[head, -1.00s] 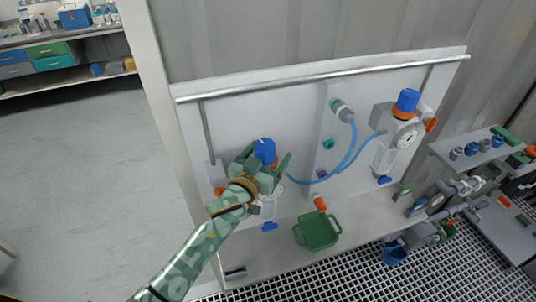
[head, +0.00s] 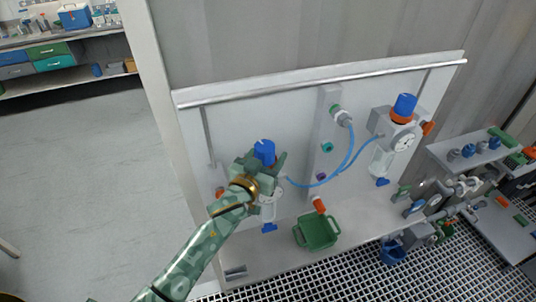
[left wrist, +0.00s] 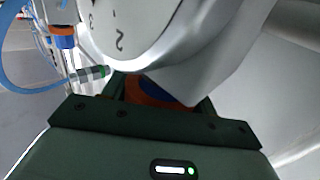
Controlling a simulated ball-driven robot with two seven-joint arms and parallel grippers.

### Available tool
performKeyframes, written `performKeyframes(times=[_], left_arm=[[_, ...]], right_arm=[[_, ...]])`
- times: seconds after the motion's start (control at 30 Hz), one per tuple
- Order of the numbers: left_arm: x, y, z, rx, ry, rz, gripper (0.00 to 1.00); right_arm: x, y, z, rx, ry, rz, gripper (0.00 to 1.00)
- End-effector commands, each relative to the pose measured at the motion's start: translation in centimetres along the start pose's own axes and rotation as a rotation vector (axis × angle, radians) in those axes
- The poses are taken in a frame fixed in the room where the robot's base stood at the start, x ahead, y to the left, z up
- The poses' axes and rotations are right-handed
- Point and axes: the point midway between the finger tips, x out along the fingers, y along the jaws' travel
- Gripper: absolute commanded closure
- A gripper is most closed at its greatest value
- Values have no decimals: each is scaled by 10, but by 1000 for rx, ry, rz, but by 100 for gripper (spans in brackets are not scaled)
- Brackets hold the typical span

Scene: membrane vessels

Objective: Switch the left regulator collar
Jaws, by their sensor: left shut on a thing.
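The left regulator stands on the white panel, with a blue knob (head: 264,151) on top and a clear bowl (head: 269,208) below. My left gripper (head: 264,163) is at it, just under the blue knob, and covers its collar in the head view. In the left wrist view, the orange collar (left wrist: 146,90) shows between my fingers, with a blue part beside it. The gripper is shut on this collar. The white gauge dial (left wrist: 130,22) is close in front of the wrist camera. My right gripper is not in view.
A second regulator (head: 400,122) with a blue knob and orange collar is at the panel's right. A blue hose (head: 345,165) runs between the regulators. A green tray (head: 318,232) stands on the ledge below. A rail (head: 320,83) crosses the panel top.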

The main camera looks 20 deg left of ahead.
Motion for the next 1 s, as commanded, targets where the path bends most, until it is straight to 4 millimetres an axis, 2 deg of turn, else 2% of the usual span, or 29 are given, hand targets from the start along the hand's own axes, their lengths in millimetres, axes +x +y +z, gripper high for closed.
performKeyframes(times=[0.03, 0.1, 0.47, 0.57, 1.0], left_arm=[[1, 0, -6, -1, 14, 1, 37], [1, 0, -6, -1, 13, 1, 20], [-5, 0, -3, -1, 8, 1, 20], [-20, 0, -2, -1, 8, 1, 20], [-132, 0, -1, -2, 7, 1, 20]], right_arm=[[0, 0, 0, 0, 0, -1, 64], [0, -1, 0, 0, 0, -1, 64], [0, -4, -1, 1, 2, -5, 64], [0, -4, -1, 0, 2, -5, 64], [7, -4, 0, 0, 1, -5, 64]])
